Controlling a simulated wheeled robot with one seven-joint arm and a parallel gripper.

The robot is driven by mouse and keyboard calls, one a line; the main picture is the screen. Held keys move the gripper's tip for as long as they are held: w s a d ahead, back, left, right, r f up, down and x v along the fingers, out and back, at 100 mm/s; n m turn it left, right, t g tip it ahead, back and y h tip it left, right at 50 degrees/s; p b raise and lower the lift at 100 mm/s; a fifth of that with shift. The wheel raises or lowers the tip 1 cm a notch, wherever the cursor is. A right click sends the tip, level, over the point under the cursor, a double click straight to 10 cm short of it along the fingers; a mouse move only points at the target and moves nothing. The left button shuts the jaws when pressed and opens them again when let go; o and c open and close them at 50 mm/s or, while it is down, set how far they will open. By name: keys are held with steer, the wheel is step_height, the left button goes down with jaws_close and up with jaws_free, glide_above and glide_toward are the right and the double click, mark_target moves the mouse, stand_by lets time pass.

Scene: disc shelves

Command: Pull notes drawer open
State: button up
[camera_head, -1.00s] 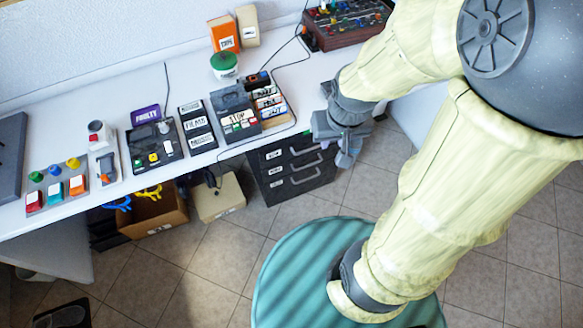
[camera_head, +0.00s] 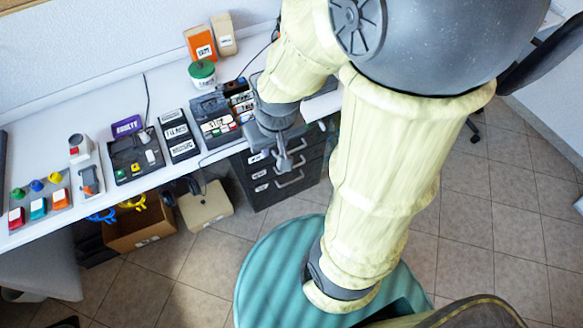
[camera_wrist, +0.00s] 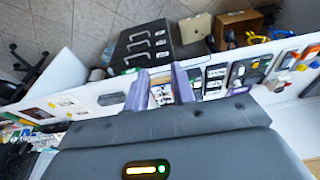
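The dark drawer cabinet (camera_head: 262,197) stands on the floor under the table. It also shows in the wrist view (camera_wrist: 168,47), with its stacked drawers, white labels and pale bar handles. The drawers look shut. The labels are too small to read, so I cannot tell which is the notes drawer. My gripper (camera_wrist: 162,86) is open, its two purple-grey fingers apart with nothing held between them. In the head view my gripper (camera_head: 284,160) hangs in front of the cabinet's upper part and hides some of it. No contact with a handle is visible.
The white table (camera_head: 98,90) carries a green-lidded tub (camera_head: 202,73), label boards and button panels. Under it are a cardboard box (camera_head: 142,228) and a beige box (camera_head: 205,206). The tiled floor in front of the cabinet is partly clear.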

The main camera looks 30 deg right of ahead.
steer(key=w+d+f+m+t+b, duration=0.2)
steer(key=w+d+f+b, duration=0.15)
steer(key=f+b, duration=0.65)
steer(key=w+d+f+m+t+b, duration=0.1)
steer(key=w+d+f+m+b, duration=0.25)
steer(key=f+b, duration=0.6)
steer(key=w+d+f+m+t+b, duration=0.1)
steer(key=w+d+f+t+b, duration=0.3)
steer(key=f, duration=0.9)
steer(key=d+f+m+t+b, duration=0.3)
steer(key=d+f+m+b, duration=0.1)
steer(key=f+b, duration=0.9)
steer(key=d+f+m+t+b, duration=0.3)
steer(key=f+m+b, duration=0.4)
steer(key=f+b, duration=0.6)
steer(key=shift+s+d+y+b, duration=0.3)
steer(key=shift+s+d+b, duration=0.1)
steer(key=shift+d, duration=0.2)
steer(key=shift+f, duration=0.1)
